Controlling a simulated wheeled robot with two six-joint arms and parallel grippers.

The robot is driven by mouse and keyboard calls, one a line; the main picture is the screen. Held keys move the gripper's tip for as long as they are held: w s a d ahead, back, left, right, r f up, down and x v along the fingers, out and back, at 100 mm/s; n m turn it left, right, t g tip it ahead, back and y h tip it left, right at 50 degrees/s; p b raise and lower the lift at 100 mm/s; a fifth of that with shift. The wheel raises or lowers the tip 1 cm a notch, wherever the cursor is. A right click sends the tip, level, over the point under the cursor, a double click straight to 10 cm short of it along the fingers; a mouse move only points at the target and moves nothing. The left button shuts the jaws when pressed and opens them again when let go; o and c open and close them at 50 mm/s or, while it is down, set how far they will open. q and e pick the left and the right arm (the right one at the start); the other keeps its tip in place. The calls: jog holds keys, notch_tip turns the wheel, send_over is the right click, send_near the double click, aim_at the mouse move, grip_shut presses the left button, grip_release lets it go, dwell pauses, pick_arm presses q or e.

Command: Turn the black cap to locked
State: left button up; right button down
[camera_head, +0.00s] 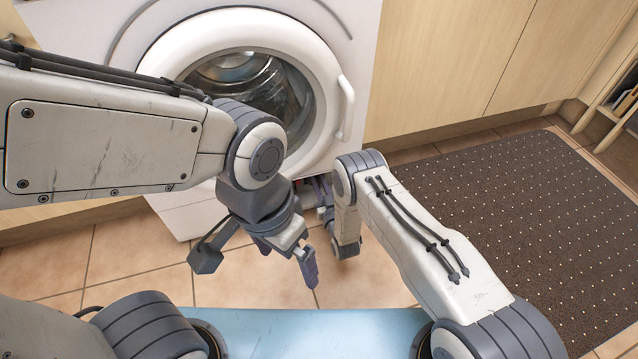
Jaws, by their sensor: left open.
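I cannot make out the black cap; the lower front of the white washing machine (188,216) is partly hidden behind my arms. My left gripper (258,268) is open and empty, its two fingers spread wide above the tiles in front of the machine. My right gripper (325,212) is at the machine's lower front, close to its base. It is mostly hidden by my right wrist, so its fingers and anything between them are unclear.
The machine's round door (325,68) appears shut, with a white handle (346,108) on its right. Wooden cabinets (445,60) stand to the right. A dark dotted mat (520,200) covers the floor at right. Bare tiles (135,255) lie at left.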

jog(key=shift+m, duration=0.4)
jog(key=m+p, duration=0.2)
jog(key=shift+d+m, duration=0.3)
jog(key=shift+m, duration=0.1)
jog(key=m, duration=0.1)
jog(key=m+p, duration=0.1)
jog(key=m, duration=0.2)
jog(key=shift+w+d+f+m, duration=0.1)
jog(key=shift+d+f+m, duration=0.1)
jog(key=shift+d+m, duration=0.1)
jog(key=m, duration=0.2)
jog(key=m+p, duration=0.1)
jog(key=m, duration=0.1)
jog(key=shift+d+f, duration=0.15)
jog(key=shift+f, duration=0.2)
jog(key=m, duration=0.5)
jog(key=shift+w+f+p, duration=0.1)
jog(key=shift+f+p, duration=0.3)
jog(key=shift+m, duration=0.4)
jog(key=c, duration=0.8)
grip_release()
jog(key=shift+c, duration=0.2)
jog(key=shift+d, duration=0.1)
